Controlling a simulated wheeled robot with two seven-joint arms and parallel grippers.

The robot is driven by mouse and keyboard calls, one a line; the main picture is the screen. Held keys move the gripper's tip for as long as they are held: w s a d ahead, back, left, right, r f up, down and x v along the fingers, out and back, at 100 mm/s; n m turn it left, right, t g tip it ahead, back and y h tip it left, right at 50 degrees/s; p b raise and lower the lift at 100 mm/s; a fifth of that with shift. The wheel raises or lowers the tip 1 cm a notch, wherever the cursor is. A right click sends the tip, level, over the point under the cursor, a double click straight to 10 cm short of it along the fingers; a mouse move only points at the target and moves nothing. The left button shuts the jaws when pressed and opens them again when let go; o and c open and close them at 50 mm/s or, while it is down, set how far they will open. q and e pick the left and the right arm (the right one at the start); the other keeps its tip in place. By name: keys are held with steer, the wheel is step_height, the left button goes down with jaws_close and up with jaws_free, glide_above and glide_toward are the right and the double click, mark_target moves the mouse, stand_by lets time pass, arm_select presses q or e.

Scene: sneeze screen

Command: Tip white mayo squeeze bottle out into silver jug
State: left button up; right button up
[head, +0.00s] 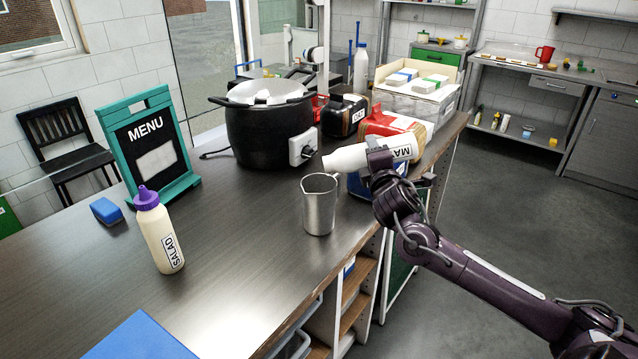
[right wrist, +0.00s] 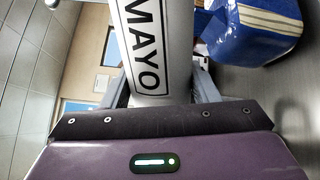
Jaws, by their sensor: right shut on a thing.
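The white mayo squeeze bottle (head: 347,158) is held by my right gripper (head: 380,157) in the head view. It is tipped onto its side, with its narrow end pointing left and slightly down. The right wrist view shows the bottle's MAYO label (right wrist: 143,45) close up, between the jaws (right wrist: 160,90). The silver jug (head: 319,205) stands upright on the counter, below the bottle's narrow end. The bottle is above the jug and apart from it. I cannot see inside the jug or any flow. My left gripper is not in view.
A salad bottle (head: 160,236) with a purple cap stands on the counter (head: 235,255) at left. A black pot (head: 262,128) stands behind the jug. Red and blue packs sit behind my right gripper. A menu board (head: 152,146) and blue sponge (head: 106,211) are farther left.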

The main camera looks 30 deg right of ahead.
steer(key=m, duration=0.1)
steer(key=f+m+p, duration=0.1)
steer(key=m, duration=0.1)
steer(key=shift+s+d+f, duration=0.1)
steer(key=shift+s+d, duration=0.1)
steer(key=shift+d, duration=0.15)
step_height(320, 180, up, 2)
steer(key=shift+m+p, duration=0.8)
steer(key=shift+p, duration=0.45)
steer(key=shift+r+m+p, duration=0.3)
steer(key=shift+m+p, duration=0.15)
steer(key=shift+m, duration=0.15)
steer(key=shift+f, duration=0.1)
